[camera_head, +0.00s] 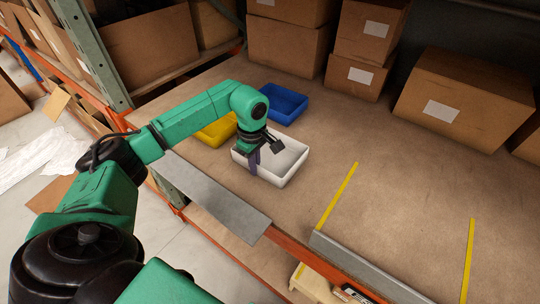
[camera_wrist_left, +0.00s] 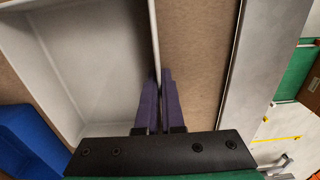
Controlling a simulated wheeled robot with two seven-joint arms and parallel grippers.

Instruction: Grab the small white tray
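The small white tray (camera_head: 287,160) sits on the brown shelf in the head view. My left gripper (camera_head: 254,162) reaches down over its near-left wall. In the left wrist view, the white tray (camera_wrist_left: 95,60) fills the upper left. The purple fingers of the left gripper (camera_wrist_left: 159,105) stand on either side of the tray's wall, one inside and one outside. They are close together, with the thin wall between them. The fingertips' lower contact is hard to see. My right gripper is not in view.
A blue tray (camera_head: 283,104) stands behind the white one, and a yellow tray (camera_head: 216,131) stands to its left, partly behind my arm. A grey metal plate (camera_head: 222,200) lies along the shelf's front edge. Cardboard boxes (camera_head: 376,35) line the back.

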